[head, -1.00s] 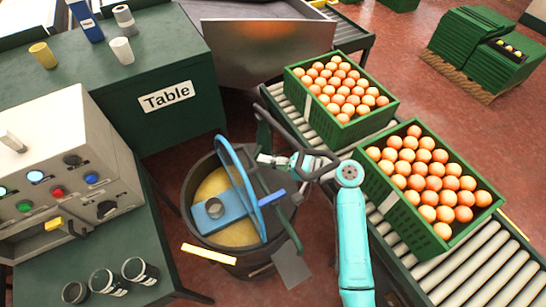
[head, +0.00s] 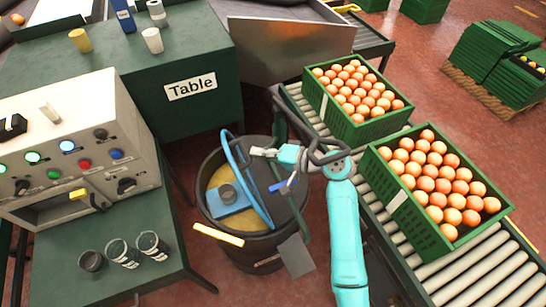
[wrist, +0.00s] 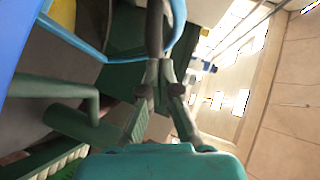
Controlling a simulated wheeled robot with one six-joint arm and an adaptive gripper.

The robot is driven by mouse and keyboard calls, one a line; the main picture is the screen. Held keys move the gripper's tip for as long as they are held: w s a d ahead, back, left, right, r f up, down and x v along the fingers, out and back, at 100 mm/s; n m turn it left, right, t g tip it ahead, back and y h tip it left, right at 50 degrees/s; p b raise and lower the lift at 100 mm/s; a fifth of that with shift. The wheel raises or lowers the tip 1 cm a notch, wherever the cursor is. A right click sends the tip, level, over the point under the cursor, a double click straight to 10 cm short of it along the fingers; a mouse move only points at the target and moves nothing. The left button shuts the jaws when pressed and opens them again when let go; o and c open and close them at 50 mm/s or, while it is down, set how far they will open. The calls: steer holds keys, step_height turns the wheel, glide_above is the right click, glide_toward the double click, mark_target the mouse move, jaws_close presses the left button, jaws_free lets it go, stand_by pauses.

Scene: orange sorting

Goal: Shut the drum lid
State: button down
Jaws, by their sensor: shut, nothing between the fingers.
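The dark drum (head: 226,240) stands between the table and the roller conveyor. Its lid (head: 287,208) is a dark disc with a blue rim (head: 236,172), tilted partway over the right side of the opening. Yellow contents (head: 213,179) and a blue block with a grey knob (head: 228,205) show in the open left part. My gripper (head: 256,152) is shut and empty at the lid's upper far side; I cannot tell whether it touches the lid. In the wrist view, the fingertips (wrist: 165,66) meet near a dark bar, beside the blue rim (wrist: 70,38).
Green crates of oranges (head: 350,117) (head: 400,209) sit on the roller conveyor (head: 485,270) at the right. A control box (head: 75,130) and several dark cups (head: 118,251) stand on the left bench. The green table (head: 185,60) is behind the drum.

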mark_target(233, 162)
steer(key=a, duration=0.1)
steer(key=s+a, duration=0.1)
steer(key=a, duration=0.1)
steer(key=s+a, duration=0.1)
steer(key=a, duration=0.1)
steer(key=shift+s+a+f, duration=0.1)
steer(key=shift+a, duration=0.05)
steer(key=shift+s+a+f, duration=0.15)
steer(key=shift+s+a, duration=0.15)
steer(key=shift+a, duration=0.4)
steer(key=s+a+f+n+t+h, duration=0.1)
steer(key=s+a+f+n+h, duration=0.3)
steer(key=a+f+h, duration=0.5)
steer(key=shift+s+a+f+n+t, duration=0.4)
steer(key=shift+a+f+n, duration=0.3)
steer(key=shift+a, duration=0.35)
steer(key=shift+f, duration=0.1)
